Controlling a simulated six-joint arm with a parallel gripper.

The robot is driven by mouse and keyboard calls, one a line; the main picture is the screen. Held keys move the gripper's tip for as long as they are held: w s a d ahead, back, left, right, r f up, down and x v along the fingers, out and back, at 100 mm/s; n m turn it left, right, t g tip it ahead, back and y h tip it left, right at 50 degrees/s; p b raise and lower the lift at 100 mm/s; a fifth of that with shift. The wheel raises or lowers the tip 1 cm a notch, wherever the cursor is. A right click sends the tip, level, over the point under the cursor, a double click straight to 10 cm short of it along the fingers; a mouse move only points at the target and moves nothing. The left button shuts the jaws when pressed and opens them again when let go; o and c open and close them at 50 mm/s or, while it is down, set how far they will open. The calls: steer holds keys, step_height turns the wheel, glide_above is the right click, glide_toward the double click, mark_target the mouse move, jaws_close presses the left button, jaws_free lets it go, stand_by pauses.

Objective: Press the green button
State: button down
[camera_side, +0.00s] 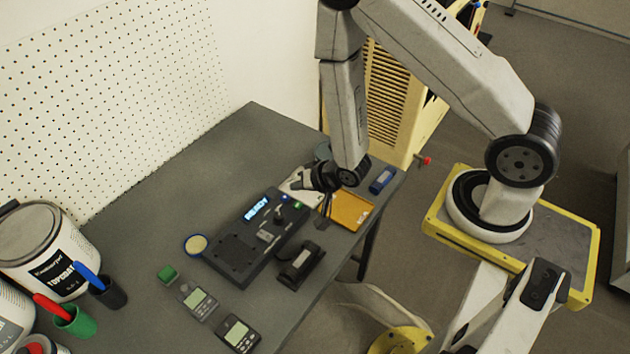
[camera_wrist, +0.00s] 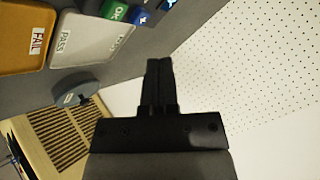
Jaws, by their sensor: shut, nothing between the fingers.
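A dark device (camera_side: 240,250) with a lit READY display (camera_side: 257,208) sits on the grey table. A small green button (camera_side: 298,204) is at its far right end, near a blue button (camera_side: 284,197). In the wrist view the green button (camera_wrist: 115,11) is marked OK and is partly cut off by the top edge; the blue button (camera_wrist: 140,18) is beside it. My gripper (camera_side: 294,184) is shut and empty beyond that end of the device, by the pale tray. Its closed fingers (camera_wrist: 158,64) appear apart from the green button.
A pale PASS tray (camera_wrist: 85,38) and an orange FAIL tray (camera_side: 350,212) lie beside the device. Cans (camera_side: 45,250) are at left. A pegboard (camera_side: 110,90) stands behind.

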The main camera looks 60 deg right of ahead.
steer(key=shift+f, duration=2.15)
steer(key=shift+f, duration=0.85)
stand_by(1.8)
steer(key=shift+r, duration=0.85)
steer(key=shift+r, duration=0.1)
steer(key=shift+r, duration=2.4)
steer(key=shift+r, duration=0.15)
